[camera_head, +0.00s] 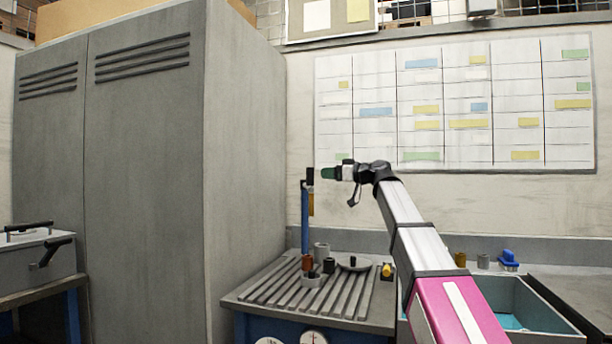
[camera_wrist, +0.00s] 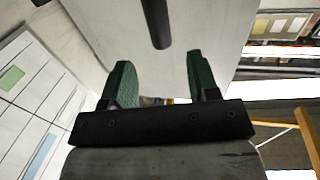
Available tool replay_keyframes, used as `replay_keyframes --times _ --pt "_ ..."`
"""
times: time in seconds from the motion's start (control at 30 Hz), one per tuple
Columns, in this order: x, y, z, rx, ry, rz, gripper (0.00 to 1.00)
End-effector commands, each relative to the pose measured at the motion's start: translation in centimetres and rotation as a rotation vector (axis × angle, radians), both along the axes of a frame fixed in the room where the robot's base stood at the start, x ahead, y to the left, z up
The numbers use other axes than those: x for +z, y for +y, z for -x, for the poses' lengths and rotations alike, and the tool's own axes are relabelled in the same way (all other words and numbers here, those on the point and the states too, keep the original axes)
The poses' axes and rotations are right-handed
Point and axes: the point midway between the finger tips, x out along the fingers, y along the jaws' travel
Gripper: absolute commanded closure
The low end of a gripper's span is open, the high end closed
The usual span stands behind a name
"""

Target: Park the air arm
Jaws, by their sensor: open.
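The likely air arm is a blue upright post (camera_head: 305,220) on the grooved bench, with a black piece (camera_head: 310,176) and an amber tube (camera_head: 311,204) at its top. My gripper (camera_head: 323,173) reaches in from the right at the height of that black piece, with its green fingertips just beside it. In the wrist view my gripper (camera_wrist: 160,68) is open, the two green fingers apart. A dark rod (camera_wrist: 157,22) shows ahead of the fingertips, with no contact seen. A small amber bit is partly hidden low between the fingers. I cannot tell which way the air arm is turned.
The grooved bench top (camera_head: 285,297) holds small cups and a round dish. A grey cabinet (camera_head: 145,180) stands close on the left. A grey bin (camera_head: 515,300) with blue inside is at the right. A planning board (camera_head: 455,105) hangs on the wall behind.

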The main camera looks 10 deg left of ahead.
Motion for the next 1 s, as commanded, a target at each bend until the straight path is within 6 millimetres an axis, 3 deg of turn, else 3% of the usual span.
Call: replay_keyframes --times 0.5,0.7,1.0 --pt "0.0 7.8 -3.0 0.001 0.002 0.002 0.45" --pt "-0.1 9.3 -3.5 -0.001 0.002 0.002 0.45" --pt "-0.1 9.6 -3.5 -0.001 0.002 0.002 0.45"
